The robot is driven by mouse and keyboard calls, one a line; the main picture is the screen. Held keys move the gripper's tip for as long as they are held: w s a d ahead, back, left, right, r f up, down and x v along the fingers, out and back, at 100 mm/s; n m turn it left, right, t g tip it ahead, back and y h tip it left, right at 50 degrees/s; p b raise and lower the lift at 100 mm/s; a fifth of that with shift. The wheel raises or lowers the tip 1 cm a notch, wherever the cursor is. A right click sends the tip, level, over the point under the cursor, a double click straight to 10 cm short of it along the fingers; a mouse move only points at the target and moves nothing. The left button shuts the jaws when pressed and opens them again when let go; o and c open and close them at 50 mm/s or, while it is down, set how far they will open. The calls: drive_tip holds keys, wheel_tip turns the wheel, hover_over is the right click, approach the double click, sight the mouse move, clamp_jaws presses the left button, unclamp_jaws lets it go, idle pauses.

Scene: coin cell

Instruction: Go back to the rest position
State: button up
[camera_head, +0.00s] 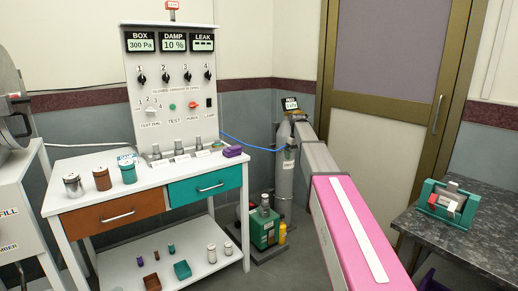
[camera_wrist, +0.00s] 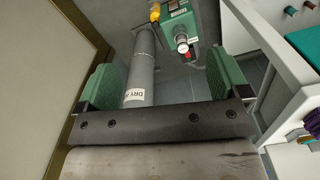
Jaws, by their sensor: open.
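My gripper (camera_wrist: 160,82) shows in the wrist view with its two green fingers wide apart and nothing held between them. A grey gas cylinder (camera_wrist: 140,68) with a white "DRY" label lies in the view between the fingers, closer to the left one; I cannot tell how far beyond them it is. In the head view my pink and grey arm stretches from the lower right towards the top of the same cylinder (camera_head: 284,175). The fingers are not clearly seen there.
A green pump box (camera_head: 264,228) stands on the floor beside the cylinder, with a yellow bottle (camera_head: 282,232). A white workbench (camera_head: 100,183) with a control panel (camera_head: 172,85) is on the left. A dark table (camera_head: 455,240) holding a green device (camera_head: 446,204) is on the right. A door (camera_head: 385,90) is behind.

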drive_tip(key=s+f+m, duration=0.1)
drive_tip(key=s+f, duration=0.7)
drive_tip(key=s, duration=0.5)
drive_tip(key=s+f+m, duration=0.2)
drive_tip(key=s+f, duration=0.7)
drive_tip(key=s, duration=0.5)
drive_tip(key=s+f+m, duration=0.1)
drive_tip(key=s+f, duration=0.8)
drive_tip(key=s, duration=0.5)
drive_tip(key=shift+f+m, duration=0.15)
drive_tip(key=shift+m, duration=0.25)
drive_tip(key=shift+s, duration=0.1)
